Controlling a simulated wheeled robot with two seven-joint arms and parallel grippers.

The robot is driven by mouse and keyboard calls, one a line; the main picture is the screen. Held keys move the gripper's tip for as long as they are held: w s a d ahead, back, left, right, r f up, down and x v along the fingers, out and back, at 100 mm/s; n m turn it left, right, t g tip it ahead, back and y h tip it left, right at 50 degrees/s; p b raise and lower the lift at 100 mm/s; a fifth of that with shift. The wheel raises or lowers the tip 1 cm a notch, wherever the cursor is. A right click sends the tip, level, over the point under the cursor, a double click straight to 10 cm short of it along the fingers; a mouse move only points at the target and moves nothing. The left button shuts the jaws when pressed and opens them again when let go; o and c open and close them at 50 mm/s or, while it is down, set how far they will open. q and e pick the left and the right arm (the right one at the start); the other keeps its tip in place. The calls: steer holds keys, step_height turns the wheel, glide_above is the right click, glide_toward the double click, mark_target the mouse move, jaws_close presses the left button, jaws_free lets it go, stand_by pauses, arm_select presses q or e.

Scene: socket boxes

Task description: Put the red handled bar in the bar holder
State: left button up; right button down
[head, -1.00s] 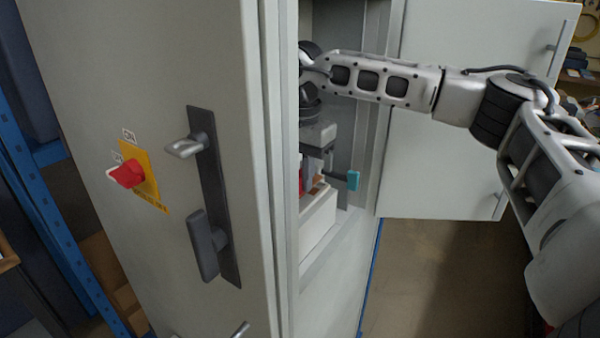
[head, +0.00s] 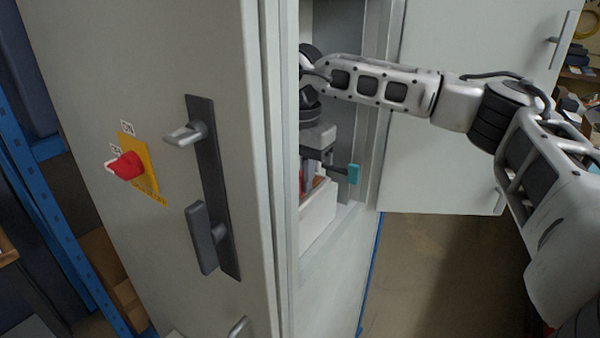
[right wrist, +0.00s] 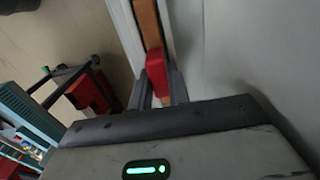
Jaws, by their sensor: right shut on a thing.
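My right gripper (head: 318,152) reaches into the open cabinet, pointing down close above a white box (head: 318,215). The right wrist view shows its two fingers (right wrist: 158,90) closed on the red handle (right wrist: 156,74) of a copper-brown bar. The bar (right wrist: 149,24) runs away from the gripper alongside a pale wall. A little red and brown shows in the head view at the top of the white box, partly hidden by the door edge. I cannot make out the bar holder for certain, or whether the bar is seated. My left gripper is out of view.
The cabinet's near door (head: 120,60) fills the left, with a red switch (head: 125,166) and a dark handle (head: 212,190). Another door (head: 450,165) stands open at the right. A teal-ended part (head: 353,174) is close beside my right gripper. Floor (head: 425,270) shows below.

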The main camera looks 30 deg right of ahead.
stand_by(0.3)
steer(key=shift+f, duration=0.15)
stand_by(0.3)
steer(key=c, duration=1.3)
jaws_free()
steer(key=shift+o, duration=0.2)
step_height(320, 180, up, 8)
steer(key=shift+f+b, duration=0.2)
steer(key=shift+b, duration=0.1)
